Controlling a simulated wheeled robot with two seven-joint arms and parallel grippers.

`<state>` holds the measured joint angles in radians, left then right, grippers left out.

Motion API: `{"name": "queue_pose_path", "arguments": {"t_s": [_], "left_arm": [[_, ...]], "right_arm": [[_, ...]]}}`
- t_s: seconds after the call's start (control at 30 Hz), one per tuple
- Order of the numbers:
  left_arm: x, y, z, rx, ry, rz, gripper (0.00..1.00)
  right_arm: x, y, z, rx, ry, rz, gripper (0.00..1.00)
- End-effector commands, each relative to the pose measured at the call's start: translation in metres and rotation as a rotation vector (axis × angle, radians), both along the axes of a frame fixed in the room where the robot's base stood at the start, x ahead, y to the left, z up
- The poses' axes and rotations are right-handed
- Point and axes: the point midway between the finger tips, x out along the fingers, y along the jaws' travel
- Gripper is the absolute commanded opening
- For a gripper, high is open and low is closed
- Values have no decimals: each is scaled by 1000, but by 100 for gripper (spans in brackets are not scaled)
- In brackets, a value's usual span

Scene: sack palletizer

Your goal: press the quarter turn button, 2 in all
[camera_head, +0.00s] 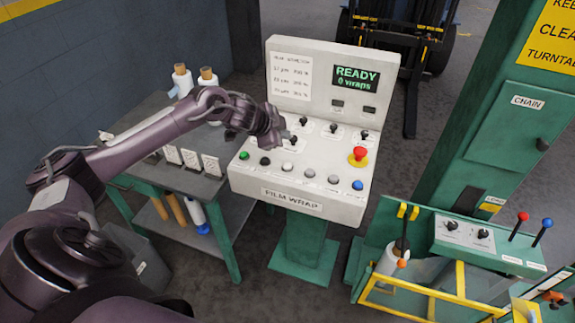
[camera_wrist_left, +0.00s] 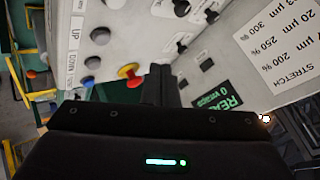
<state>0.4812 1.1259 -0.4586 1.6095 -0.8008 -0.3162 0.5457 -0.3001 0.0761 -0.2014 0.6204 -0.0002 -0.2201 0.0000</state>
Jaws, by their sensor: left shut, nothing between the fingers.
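The film wrap control panel (camera_head: 302,170) stands in the middle of the head view. Its front row has a green button (camera_head: 244,155), a black button (camera_head: 265,161), pale buttons (camera_head: 287,168) (camera_head: 310,173), a grey button (camera_head: 333,180) and a blue button (camera_head: 358,185). Their small labels are too small to read in the head view, so I cannot tell which is the quarter turn button. My left gripper (camera_head: 286,137) is shut and empty above the panel's switches. In the left wrist view its fingers (camera_wrist_left: 160,78) point at the panel. My right gripper is not in view.
A red mushroom button on yellow (camera_head: 359,155) sits at the panel's right. The upright screen (camera_head: 357,78) reads READY, 0 wraps. A side table (camera_head: 180,175) with film rolls stands left. A green console (camera_head: 488,242) with levers stands right.

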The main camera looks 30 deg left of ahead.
Motion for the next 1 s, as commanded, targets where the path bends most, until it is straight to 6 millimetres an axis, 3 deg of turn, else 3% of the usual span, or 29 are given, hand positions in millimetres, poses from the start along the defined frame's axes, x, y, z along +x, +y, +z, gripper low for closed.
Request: {"name": "queue_pose_path", "arguments": {"t_s": [0.27,0.67,1.0], "left_arm": [[0,-1,-13,1,0,-1,0],[0,0,-68,1,0,-1,0],[0,-1,-89,0,-2,-1,0]], "right_arm": [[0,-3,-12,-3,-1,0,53],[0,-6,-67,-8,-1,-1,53],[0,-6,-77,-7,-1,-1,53]]}}
